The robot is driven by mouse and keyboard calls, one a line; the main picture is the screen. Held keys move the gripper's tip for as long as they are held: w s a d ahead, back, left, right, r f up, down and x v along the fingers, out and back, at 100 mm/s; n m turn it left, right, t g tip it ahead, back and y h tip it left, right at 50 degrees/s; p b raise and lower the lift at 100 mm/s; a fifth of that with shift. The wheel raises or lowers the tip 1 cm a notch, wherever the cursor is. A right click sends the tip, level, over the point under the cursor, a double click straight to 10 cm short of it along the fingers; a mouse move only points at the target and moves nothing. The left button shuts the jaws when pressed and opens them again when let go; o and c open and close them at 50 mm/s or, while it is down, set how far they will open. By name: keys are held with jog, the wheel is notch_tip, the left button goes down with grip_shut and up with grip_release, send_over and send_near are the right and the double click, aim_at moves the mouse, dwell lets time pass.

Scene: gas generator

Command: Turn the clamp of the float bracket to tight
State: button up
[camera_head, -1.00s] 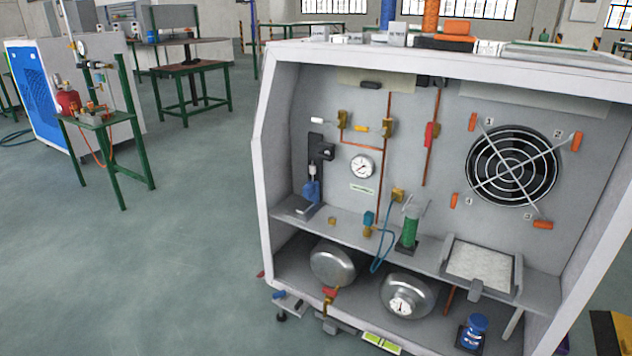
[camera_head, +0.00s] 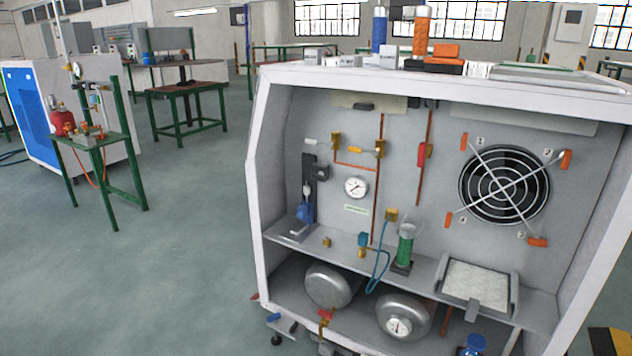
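What looks like the float bracket (camera_head: 309,172) is a dark upright at the left of the cabinet's back panel. A black block, possibly its clamp (camera_head: 322,173), sticks out to the right near its top. The block is too small to tell whether it is loose or tight. A blue float-like part (camera_head: 304,211) hangs low on the bracket, above a grey plate (camera_head: 292,229) on the shelf. My gripper is not in view.
The open-fronted cabinet (camera_head: 256,180) has side walls and a shelf. Near the bracket are a gauge (camera_head: 356,187), valves with white and yellow handles, and copper pipes. A fan (camera_head: 504,186) is at right. Clear floor (camera_head: 190,270) lies to the left.

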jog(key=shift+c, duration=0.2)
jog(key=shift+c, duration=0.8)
